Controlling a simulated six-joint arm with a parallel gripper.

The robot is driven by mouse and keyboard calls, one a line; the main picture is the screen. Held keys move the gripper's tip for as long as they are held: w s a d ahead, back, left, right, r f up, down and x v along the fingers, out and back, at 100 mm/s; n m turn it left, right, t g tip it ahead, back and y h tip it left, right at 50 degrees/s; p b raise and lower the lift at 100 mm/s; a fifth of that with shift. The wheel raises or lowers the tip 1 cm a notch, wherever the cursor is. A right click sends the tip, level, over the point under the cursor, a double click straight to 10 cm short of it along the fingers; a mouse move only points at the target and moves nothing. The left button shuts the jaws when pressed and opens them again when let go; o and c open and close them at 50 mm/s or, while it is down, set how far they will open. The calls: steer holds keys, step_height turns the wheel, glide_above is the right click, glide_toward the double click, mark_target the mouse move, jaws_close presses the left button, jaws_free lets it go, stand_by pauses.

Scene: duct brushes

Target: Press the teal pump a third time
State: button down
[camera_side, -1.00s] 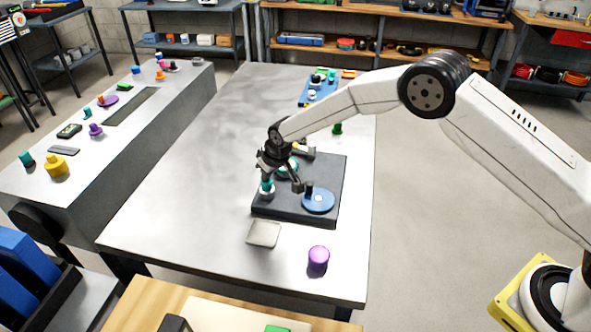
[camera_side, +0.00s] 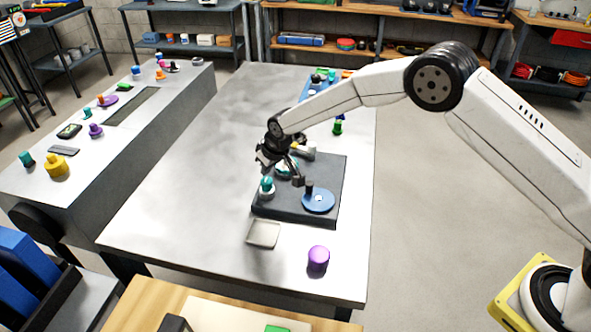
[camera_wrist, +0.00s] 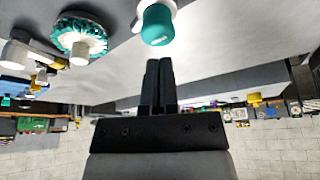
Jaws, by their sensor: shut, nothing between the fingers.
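The teal pump (camera_side: 267,184) has a teal cap on a pale base and stands upright at the left of the dark board (camera_side: 325,172). Its cap also shows in the wrist view (camera_wrist: 156,26), just past my fingertips. My gripper (camera_side: 263,163) is shut and empty. It hovers above the pump, with a small gap between them. In the wrist view my two fingers (camera_wrist: 156,75) lie side by side, apart from the cap.
A teal-edged round brush (camera_wrist: 80,37) is behind the pump on the board. A blue disc (camera_side: 319,202) with a dark post is at the board's right. A grey square pad (camera_side: 263,234) and a purple knob (camera_side: 318,258) are nearer the front. The table's left is clear.

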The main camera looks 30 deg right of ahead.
steer(key=shift+r, duration=2.5)
steer(key=shift+d, duration=0.1)
steer(key=shift+s+d+r, duration=0.15)
steer(key=shift+s+d, duration=0.05)
steer(key=s+d+r+m, duration=0.1)
steer(key=s+d+r, duration=0.2)
steer(key=s+d, duration=0.4)
steer(key=s+d+r+m, duration=0.15)
steer(key=s+d, duration=0.25)
steer(key=s, duration=0.4)
steer(key=s+d+g, duration=0.1)
steer(key=s+d, duration=0.1)
steer(key=s, duration=0.7)
steer(key=s+d+h, duration=0.1)
steer(key=s+d, duration=0.2)
steer(key=s, duration=0.6)
steer(key=shift+d+r+g, duration=0.25)
steer(key=shift+d+g, duration=0.05)
steer(key=shift+g, duration=0.1)
